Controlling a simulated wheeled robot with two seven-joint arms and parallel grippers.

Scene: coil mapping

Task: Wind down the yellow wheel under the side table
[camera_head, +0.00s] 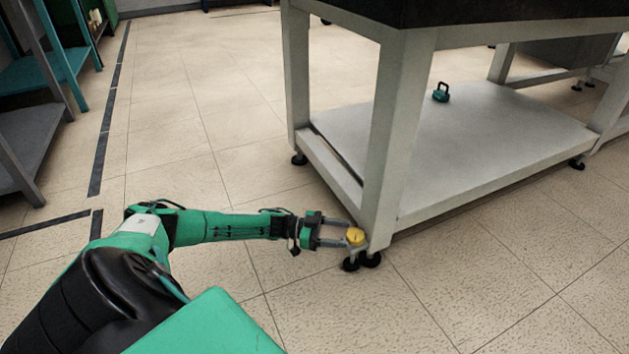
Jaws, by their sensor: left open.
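The side table (384,140) is a white frame with a dark top and a low white shelf. The yellow wheel (355,236) is a small round knob at the foot of its near corner leg, just above the black feet (361,261). My left gripper (345,233) reaches in from the left, low by that corner. Its fingers are open and point at the yellow wheel, with the tips at its left edge. I cannot tell whether they touch it. My right gripper is not in view.
A teal object with a handle (440,92) sits on the low shelf. Other black feet (299,159) stand under the table. Grey and teal shelving (40,75) is at the left. The tiled floor (215,130) between is clear, with dark floor lines.

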